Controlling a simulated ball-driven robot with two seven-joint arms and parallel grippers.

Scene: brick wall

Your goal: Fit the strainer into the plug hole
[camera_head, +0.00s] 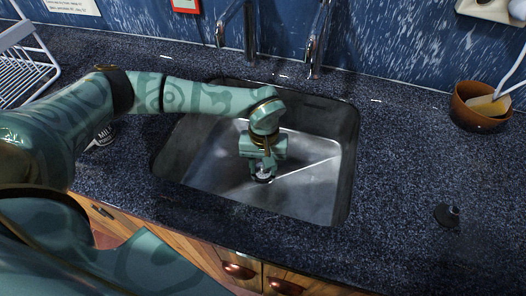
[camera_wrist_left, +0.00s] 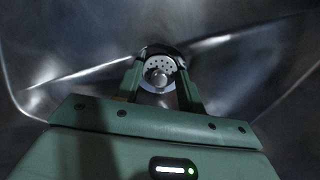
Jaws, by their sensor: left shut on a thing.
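My left gripper (camera_head: 263,173) reaches down into the steel sink (camera_head: 318,180). It is shut on the strainer (camera_wrist_left: 160,72), a small round metal piece with holes and a central knob, which shows between the fingers (camera_wrist_left: 160,88) in the left wrist view. In the head view only a little of the strainer shows, low in the basin. A dark ring edge shows just beyond the strainer in the wrist view; the plug hole is largely hidden behind strainer and gripper. I cannot tell whether the strainer touches it. My right gripper is not in view.
Two chrome taps (camera_head: 316,45) stand behind the sink. A dark plug (camera_head: 447,215) lies on the counter (camera_head: 400,180) at right. A brown bowl (camera_head: 474,116) with utensils is at back right.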

